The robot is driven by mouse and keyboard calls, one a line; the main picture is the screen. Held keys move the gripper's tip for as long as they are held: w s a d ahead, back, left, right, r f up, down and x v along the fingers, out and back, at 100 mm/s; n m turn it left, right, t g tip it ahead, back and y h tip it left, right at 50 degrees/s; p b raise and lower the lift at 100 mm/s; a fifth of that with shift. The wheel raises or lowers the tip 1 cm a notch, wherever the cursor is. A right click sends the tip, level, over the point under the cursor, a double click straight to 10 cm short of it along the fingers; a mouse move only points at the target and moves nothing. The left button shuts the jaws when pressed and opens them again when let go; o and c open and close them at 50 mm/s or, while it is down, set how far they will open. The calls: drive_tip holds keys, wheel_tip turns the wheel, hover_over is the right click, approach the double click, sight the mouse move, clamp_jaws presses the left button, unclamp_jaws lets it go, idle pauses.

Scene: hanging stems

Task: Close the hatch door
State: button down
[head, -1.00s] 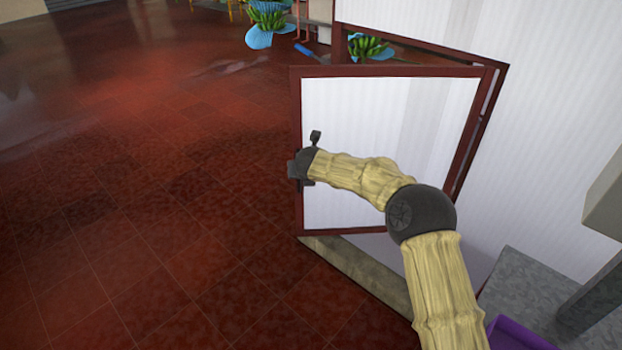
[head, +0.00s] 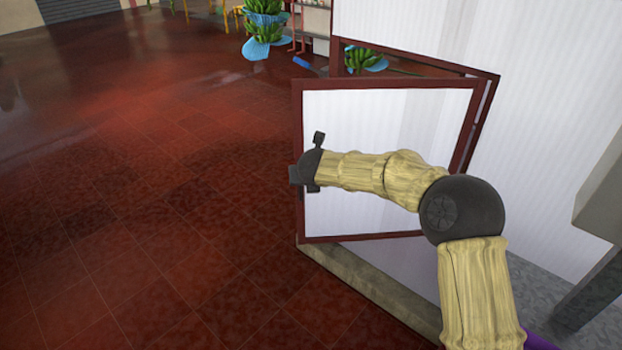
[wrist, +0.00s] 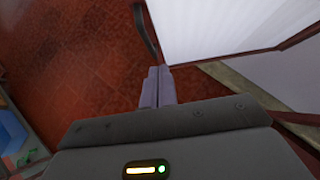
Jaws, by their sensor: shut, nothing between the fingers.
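The hatch door (head: 375,118) is a white panel with a dark red frame. It stands swung open from the dark red hatch frame (head: 484,110) in the white wall, with a gap between them on the left. My gripper (head: 296,175) is at the door's free left edge in the head view. In the wrist view my gripper (wrist: 157,72) shows its two fingers together and empty. The door's white panel (wrist: 215,25) is to their right, and a dark curved handle (wrist: 145,32) is just ahead of the fingertips. Whether the fingers touch the door is unclear.
A stone curb (head: 365,285) runs under the door. Hanging green bananas with blue covers (head: 265,30) are at the back, and a blue object (head: 303,63) lies near them. A grey structure (head: 600,200) stands at the right. The red tiled floor (head: 130,200) at left is clear.

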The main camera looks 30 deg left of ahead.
drive_tip(key=w+d+r+n+t, duration=0.1)
drive_tip(key=w+d+r+n, duration=0.1)
drive_tip(key=d+n, duration=0.35)
drive_tip(key=w+d+r+n+t, duration=0.1)
drive_tip(key=w+d+r+n, duration=0.1)
drive_tip(key=d+n, duration=0.35)
drive_tip(key=s+d+n+g, duration=0.15)
drive_tip(key=d+n, duration=0.55)
drive_tip(key=d, duration=0.9)
drive_tip(key=s+d+f+n+g+h, duration=0.2)
drive_tip(key=s+d+n, duration=0.3)
drive_tip(key=s+d, duration=0.6)
drive_tip(key=s+d+f+n+g+h, duration=0.3)
drive_tip(key=s+d, duration=0.8)
drive_tip(key=d, duration=0.6)
drive_tip(key=shift+s+f+n+h, duration=0.25)
drive_tip(key=shift+f+n, duration=0.2)
drive_tip(key=shift+n, duration=0.75)
